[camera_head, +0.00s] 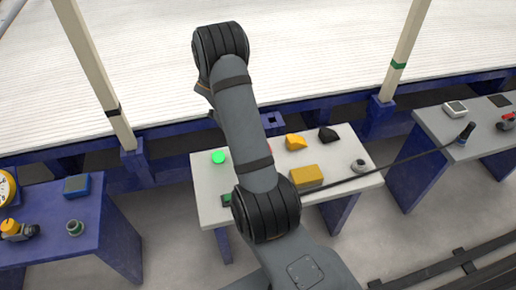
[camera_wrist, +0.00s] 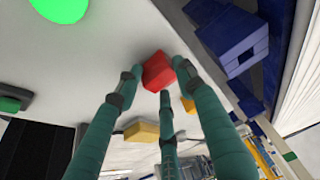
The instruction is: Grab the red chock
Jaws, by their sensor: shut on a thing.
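The red chock (camera_wrist: 157,71) is in the upper middle of the wrist view, between the fingertips of my gripper (camera_wrist: 160,77). My teal three-fingered gripper is shut on it, with fingers at its left, right and lower sides. I cannot tell whether the chock touches the white table or is lifted. In the head view only a small red edge of the chock (camera_head: 268,148) shows beside my arm. My arm hides the gripper there.
The white table (camera_head: 208,178) also bears a green disc (camera_head: 218,157), a yellow wedge (camera_head: 295,142), a black chock (camera_head: 328,134), a yellow block (camera_head: 306,176) and a grey round part (camera_head: 359,166). A blue table (camera_head: 100,205) stands left, another grey-topped table (camera_head: 440,125) right.

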